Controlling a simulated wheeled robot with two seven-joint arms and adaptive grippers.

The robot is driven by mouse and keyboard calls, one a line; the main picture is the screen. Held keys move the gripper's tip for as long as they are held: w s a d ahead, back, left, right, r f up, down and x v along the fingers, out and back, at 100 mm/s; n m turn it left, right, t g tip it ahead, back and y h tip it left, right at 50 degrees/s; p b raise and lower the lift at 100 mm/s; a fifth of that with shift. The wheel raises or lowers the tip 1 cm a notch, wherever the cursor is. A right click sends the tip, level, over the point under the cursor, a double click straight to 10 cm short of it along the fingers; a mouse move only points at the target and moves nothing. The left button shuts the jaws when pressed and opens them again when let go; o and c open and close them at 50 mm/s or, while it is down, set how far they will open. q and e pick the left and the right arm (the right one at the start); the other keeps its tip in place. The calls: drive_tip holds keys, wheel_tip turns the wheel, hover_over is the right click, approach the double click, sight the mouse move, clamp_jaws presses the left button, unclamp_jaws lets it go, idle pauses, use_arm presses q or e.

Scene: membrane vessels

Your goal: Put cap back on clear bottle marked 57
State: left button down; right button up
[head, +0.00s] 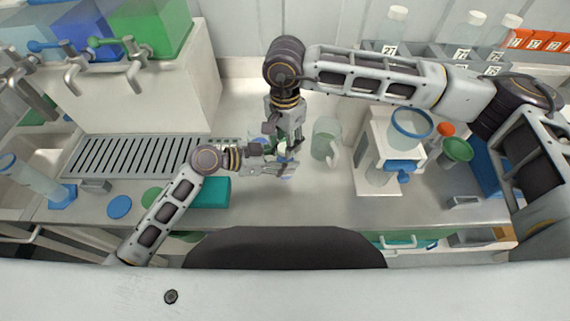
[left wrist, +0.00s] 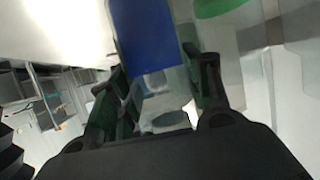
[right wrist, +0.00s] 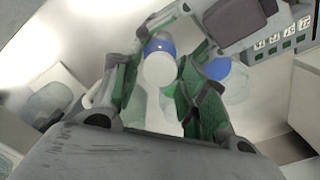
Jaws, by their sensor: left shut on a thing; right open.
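My left gripper (head: 284,168) is shut on a clear bottle, low over the counter in the middle. The bottle's pale, translucent body (left wrist: 160,103) shows between the fingers in the left wrist view. My right gripper (head: 288,143) points down just above and behind the left one. In the right wrist view a round white cap (right wrist: 159,70) lies between its open fingers, seen from above, with clear bottle shapes around it. I cannot tell whether the cap is seated on the bottle. The arms largely hide both in the head view.
A clear jug (head: 325,140) stands close right of the grippers. A white stand (head: 386,150) is farther right, with a green funnel (head: 457,150) beyond. A drain grille (head: 135,156), a teal box (head: 209,193) and a blue disc (head: 119,207) lie left. Capped bottles (head: 394,28) stand behind.

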drive_tip(key=shift+f, duration=0.7)
drive_tip(key=c, duration=0.9)
